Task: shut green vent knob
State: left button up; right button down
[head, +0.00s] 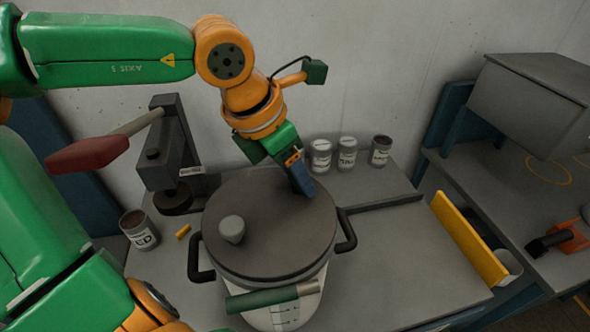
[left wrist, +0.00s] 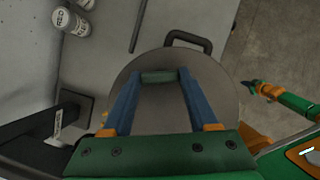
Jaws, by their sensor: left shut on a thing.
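A round dark lid (head: 290,228) covers a pot with black side handles; the lid also shows in the left wrist view (left wrist: 210,110). My left gripper (head: 302,184) reaches down to the lid's back right part. In the left wrist view its blue fingers (left wrist: 159,80) are shut on a small green piece, which I take for the green vent knob (left wrist: 159,76). The head view hides that knob behind the fingers. My right gripper (left wrist: 254,87) appears small at the right of the left wrist view; its jaws are too small to read.
A grey knob (head: 232,228) stands on the lid's left part. A press with a red-handled lever (head: 90,153) stands left. Several cans (head: 347,153) stand behind. A green cylinder (head: 262,299) crosses the pot's front. The bench right of the pot (head: 400,250) is clear up to a yellow bar (head: 468,240).

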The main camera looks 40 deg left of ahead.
pick_arm(q)
jog(key=m, duration=0.1)
jog(key=m+h+p, duration=0.1)
jog(key=m, duration=0.1)
jog(key=shift+a+r+m+g, duration=0.1)
jog(key=shift+r+m+g, duration=0.05)
jog(key=shift+m+g, duration=0.15)
jog(key=m+h+p, duration=0.1)
jog(key=m, duration=0.1)
jog(key=m+g+p, duration=0.1)
jog(key=m+p, duration=0.1)
jog(key=m, duration=0.1)
jog(key=shift+w+a+g+h, duration=0.1)
jog(key=shift+w+g+h, duration=0.1)
jog(key=shift+g+h, duration=0.15)
jog(key=m+g+p, duration=0.1)
jog(key=m, duration=0.2)
jog(key=shift+w+m+g+p, duration=0.15)
jog(key=shift+m+g+p, duration=0.4)
jog(key=shift+m, duration=1.35)
jog(key=shift+f, duration=0.2)
jog(key=o, duration=1.4)
jog(key=shift+h, duration=0.25)
